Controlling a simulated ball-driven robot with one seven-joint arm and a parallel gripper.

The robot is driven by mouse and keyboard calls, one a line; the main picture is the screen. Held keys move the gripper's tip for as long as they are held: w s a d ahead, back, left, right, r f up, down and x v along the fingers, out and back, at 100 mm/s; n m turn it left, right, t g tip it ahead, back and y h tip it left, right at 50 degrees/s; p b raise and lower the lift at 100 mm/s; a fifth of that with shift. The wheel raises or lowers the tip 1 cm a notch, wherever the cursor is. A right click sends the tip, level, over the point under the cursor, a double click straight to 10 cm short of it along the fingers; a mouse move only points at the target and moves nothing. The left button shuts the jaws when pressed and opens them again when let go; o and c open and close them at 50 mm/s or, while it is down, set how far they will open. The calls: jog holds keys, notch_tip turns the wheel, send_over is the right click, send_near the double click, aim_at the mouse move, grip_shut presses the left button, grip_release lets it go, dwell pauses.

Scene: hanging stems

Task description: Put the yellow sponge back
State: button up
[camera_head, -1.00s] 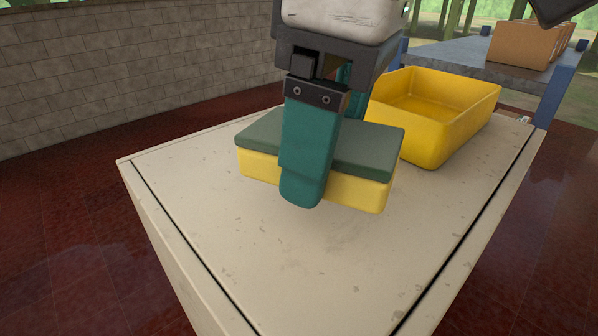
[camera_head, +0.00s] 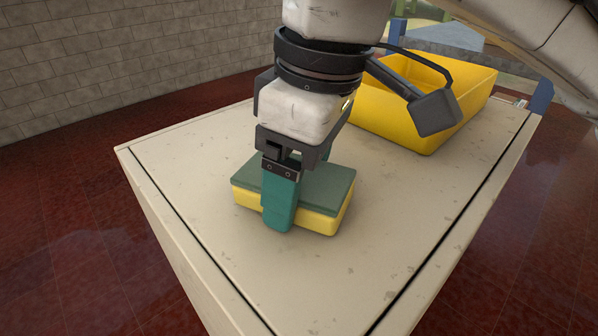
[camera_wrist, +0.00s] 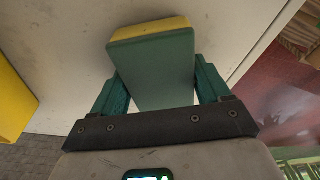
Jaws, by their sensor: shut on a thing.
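The yellow sponge (camera_head: 335,222) has a dark green top layer and lies flat, low over the pale tabletop (camera_head: 210,150), left of centre in the head view. I cannot tell for certain whether its underside touches the top. My gripper (camera_head: 300,190) points down and is shut on the sponge, one teal finger on its near side; the far finger is mostly hidden. In the wrist view the sponge (camera_wrist: 155,70) sits between both teal fingers, its yellow edge at the far end.
A yellow open bin (camera_head: 400,130) stands on the tabletop behind and right of the sponge, partly covered by my arm and a camera arm. The front and right of the tabletop are clear. A brick wall (camera_head: 120,50) stands at the left beyond a red tiled floor.

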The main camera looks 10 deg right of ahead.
aim_at(316, 179)
jog(key=shift+f, duration=0.15)
jog(key=o, duration=0.9)
notch_tip(316, 179, up, 12)
jog(key=s+d, duration=0.1)
jog(key=shift+d+b, duration=0.25)
jog(key=shift+b, duration=0.2)
